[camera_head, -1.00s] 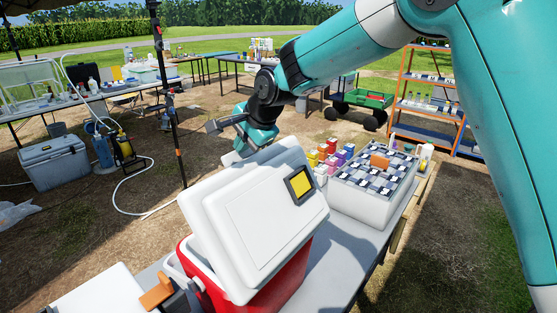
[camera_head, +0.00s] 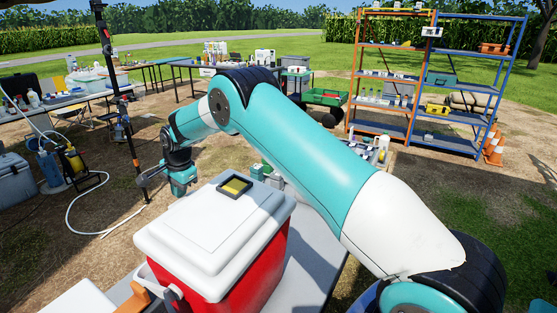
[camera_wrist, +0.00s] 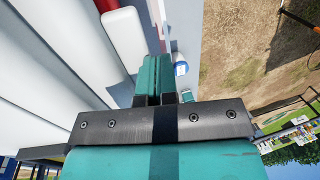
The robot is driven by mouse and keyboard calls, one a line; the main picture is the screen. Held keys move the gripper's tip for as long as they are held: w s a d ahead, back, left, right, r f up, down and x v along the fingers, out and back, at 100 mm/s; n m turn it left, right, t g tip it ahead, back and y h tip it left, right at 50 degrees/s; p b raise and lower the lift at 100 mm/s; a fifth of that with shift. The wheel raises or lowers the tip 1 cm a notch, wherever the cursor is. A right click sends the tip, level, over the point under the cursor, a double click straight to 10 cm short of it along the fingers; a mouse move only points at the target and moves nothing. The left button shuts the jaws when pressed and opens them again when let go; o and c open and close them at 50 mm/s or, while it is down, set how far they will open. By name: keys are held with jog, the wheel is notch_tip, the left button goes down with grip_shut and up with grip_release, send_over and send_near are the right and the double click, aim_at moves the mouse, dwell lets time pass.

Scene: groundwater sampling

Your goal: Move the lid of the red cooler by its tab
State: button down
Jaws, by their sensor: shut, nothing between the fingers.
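The red cooler (camera_head: 262,268) stands on a table in the head view, with its white lid (camera_head: 195,240) lying on top. A dark-framed yellow patch (camera_head: 235,186) is on the lid's top near the far edge. Large white surfaces fill the left there, and a small red part (camera_wrist: 104,4) shows at the top.
An orange-handled item (camera_head: 140,297) is at the cooler's near-left side. A pole (camera_head: 118,90) stands left of my gripper. My arm passes over the area right of the cooler. Shelves (camera_head: 445,140) stand at the back right. Open ground lies beyond the cooler.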

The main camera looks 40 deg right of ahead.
jog(key=shift+b+x, duration=0.95)
jog(key=shift+x, duration=1.15)
jog(key=shift+s, duration=0.15)
jog(key=shift+r, duration=0.1)
